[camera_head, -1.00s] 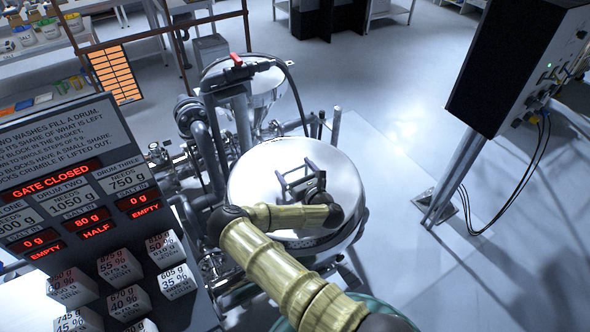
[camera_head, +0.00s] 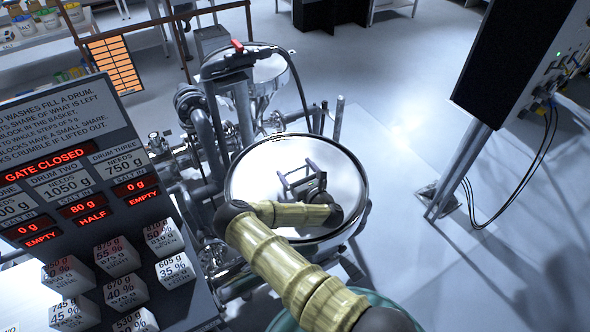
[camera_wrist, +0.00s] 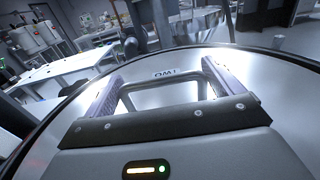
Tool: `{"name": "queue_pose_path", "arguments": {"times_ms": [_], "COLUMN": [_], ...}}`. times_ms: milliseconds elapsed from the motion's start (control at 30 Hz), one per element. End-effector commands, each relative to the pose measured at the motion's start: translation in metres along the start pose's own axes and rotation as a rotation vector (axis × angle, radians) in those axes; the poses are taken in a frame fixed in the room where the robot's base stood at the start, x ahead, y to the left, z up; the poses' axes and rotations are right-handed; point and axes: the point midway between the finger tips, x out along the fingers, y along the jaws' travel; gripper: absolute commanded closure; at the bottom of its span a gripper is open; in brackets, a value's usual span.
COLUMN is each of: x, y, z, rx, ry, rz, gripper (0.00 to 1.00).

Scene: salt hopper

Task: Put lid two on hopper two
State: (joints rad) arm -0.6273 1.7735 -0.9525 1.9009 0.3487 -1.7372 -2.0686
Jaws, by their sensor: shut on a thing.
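Lid two (camera_head: 262,170) is a round, shiny metal disc over the hopper in the middle of the head view. In the wrist view the lid (camera_wrist: 270,90) fills the area beyond my fingers, and "TWO" shows on it upside down. My gripper (camera_head: 303,181) is over the lid's middle, shut on its handle; in the wrist view the handle stands between the two fingers (camera_wrist: 165,82). The hopper below (camera_head: 325,246) is mostly hidden by the lid and my arm. I cannot tell whether the lid rests fully on its rim.
Another metal hopper (camera_head: 268,78) stands behind, with pipes (camera_head: 203,135) on the left. A sign panel (camera_head: 60,150) reads "gate closed", with several white weight blocks (camera_head: 118,256) below. A dark cabinet on a post (camera_head: 465,165) stands right. A teal round rim (camera_head: 385,300) is below my arm.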

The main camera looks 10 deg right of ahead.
Motion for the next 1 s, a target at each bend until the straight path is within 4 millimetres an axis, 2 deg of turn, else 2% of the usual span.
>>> {"name": "queue_pose_path", "arguments": {"times_ms": [233, 1000], "x": [0.001, 0.001], "y": [0.001, 0.002], "z": [0.002, -0.009], "rx": [-0.002, -0.002], "ry": [-0.005, -0.005], "rz": [0.003, 0.004], "gripper": [0.79, 0.79]}}
